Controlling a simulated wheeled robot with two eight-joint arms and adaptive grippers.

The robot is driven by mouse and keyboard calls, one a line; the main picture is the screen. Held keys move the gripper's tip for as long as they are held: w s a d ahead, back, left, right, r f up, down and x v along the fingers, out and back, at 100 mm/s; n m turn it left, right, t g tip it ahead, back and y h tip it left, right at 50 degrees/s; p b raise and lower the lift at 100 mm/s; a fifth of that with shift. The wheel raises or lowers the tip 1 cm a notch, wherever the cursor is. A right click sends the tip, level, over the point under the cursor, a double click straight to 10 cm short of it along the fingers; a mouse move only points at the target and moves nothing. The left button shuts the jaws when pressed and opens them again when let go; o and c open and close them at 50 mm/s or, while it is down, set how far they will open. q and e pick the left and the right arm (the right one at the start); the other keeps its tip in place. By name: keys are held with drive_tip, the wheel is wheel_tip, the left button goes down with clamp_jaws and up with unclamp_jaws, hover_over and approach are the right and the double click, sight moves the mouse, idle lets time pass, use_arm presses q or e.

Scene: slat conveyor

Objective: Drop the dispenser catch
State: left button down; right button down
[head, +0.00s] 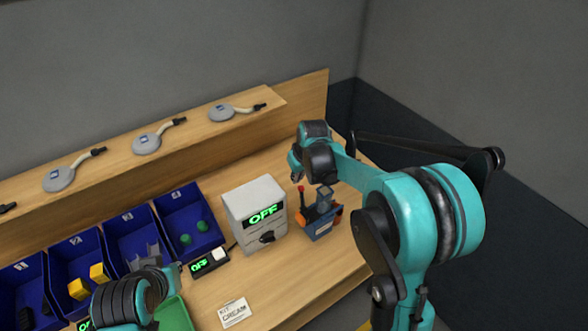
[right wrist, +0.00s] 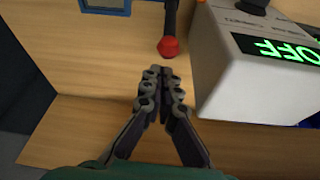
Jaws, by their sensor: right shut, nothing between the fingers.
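The dispenser (head: 322,222) is a small blue and grey unit with orange side parts on the right of the bench. Its catch appears to be a dark lever with a red knob (head: 301,189), standing up at its left side. The red knob (right wrist: 168,47) also shows in the right wrist view, just beyond the fingertips, with a small gap. My right gripper (head: 296,176) is above and behind the knob; in the wrist view its fingers (right wrist: 164,72) are together and empty. My left gripper (head: 174,271) is at the lower left near a green tray; its jaws are unclear.
A white box (head: 253,205) with a green OFF display and black knob stands close left of the dispenser. A small black OFF unit (head: 209,263), blue bins (head: 125,231) and a card reading KIT CREAM (head: 235,312) lie further left. A raised shelf (head: 190,132) runs behind.

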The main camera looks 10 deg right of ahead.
drive_tip(key=shift+s+d, duration=0.15)
drive_tip(key=shift+s, duration=0.35)
drive_tip(key=shift+s, duration=0.1)
